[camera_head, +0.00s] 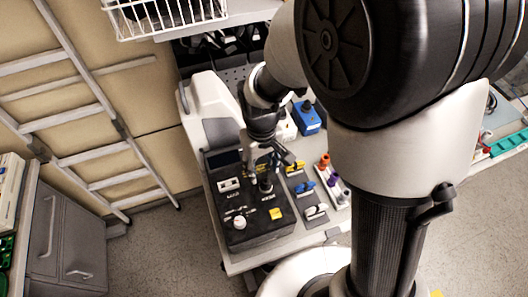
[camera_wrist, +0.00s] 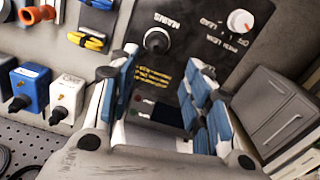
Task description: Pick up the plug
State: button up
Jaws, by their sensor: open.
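In the head view my gripper (camera_head: 268,163) hangs over the far part of the box. Nothing is held; contact cannot be told.
A white knob with a red mark (camera_wrist: 240,20) stands on the panel. Blue (camera_wrist: 29,87) and white (camera_wrist: 67,99) boxes stand to the left. Coiled yellow and blue cables (camera_head: 294,169) lie right of the pump box. A grey cabinet (camera_head: 68,225) stands left; bare floor lies between.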

aim_at(266, 180)
jog(key=shift+f, duration=0.85)
jog(key=f, duration=0.3)
jog(key=d+f+b, duration=0.1)
jog(key=f, duration=0.1)
jog(key=shift+s, duration=0.25)
jog(key=shift+f, duration=0.15)
jog(key=shift+c, duration=0.2)
grip_shut()
